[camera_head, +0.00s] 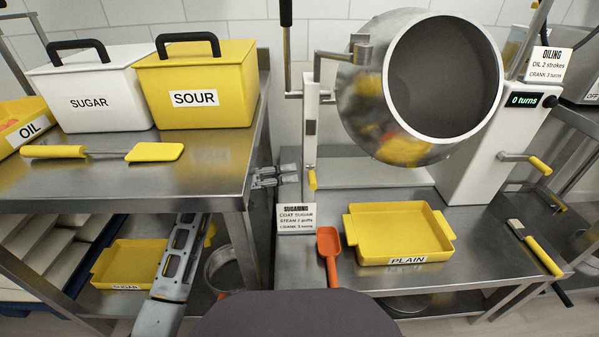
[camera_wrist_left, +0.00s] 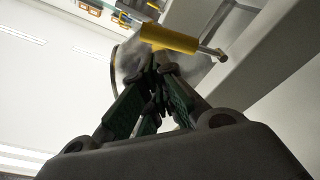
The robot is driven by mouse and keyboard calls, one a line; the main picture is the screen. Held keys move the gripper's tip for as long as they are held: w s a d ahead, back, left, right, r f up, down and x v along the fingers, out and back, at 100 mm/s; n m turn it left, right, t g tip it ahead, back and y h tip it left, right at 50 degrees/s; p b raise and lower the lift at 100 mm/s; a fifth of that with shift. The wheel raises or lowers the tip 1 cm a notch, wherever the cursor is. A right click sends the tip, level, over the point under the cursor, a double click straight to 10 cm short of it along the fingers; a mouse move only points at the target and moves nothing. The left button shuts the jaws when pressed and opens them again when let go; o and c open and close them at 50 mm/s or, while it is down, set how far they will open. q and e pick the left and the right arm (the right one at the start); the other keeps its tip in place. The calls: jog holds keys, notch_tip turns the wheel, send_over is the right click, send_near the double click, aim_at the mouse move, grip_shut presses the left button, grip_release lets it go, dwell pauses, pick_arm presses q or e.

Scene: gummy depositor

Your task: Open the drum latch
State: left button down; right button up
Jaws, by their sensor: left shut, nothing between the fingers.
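The tilting steel drum (camera_head: 445,75) hangs open-mouthed between a white post on its left and a white housing on its right. A small yellow-gripped lever (camera_head: 312,180) hangs low on the left post; it looks like the latch. My left gripper (camera_head: 280,176) is shut and empty, just left of that lever, with a small gap between them. In the left wrist view the closed fingers (camera_wrist_left: 158,85) point toward a yellow handle on a metal rod (camera_wrist_left: 168,37), which seems to be the same lever. My right gripper is not in view.
A yellow PLAIN tray (camera_head: 405,258), an orange scoop (camera_head: 329,245) and a SUGARING card (camera_head: 297,218) are on the steel table below the drum. A crank with a yellow grip (camera_head: 539,165) is on the right housing. The left table (camera_head: 225,165) edge is close to my left arm.

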pick_arm(q)
jog(key=a, duration=0.7)
jog(key=shift+s+a+f, duration=0.15)
jog(key=shift+s+a, duration=0.1)
jog(key=shift+s, duration=0.1)
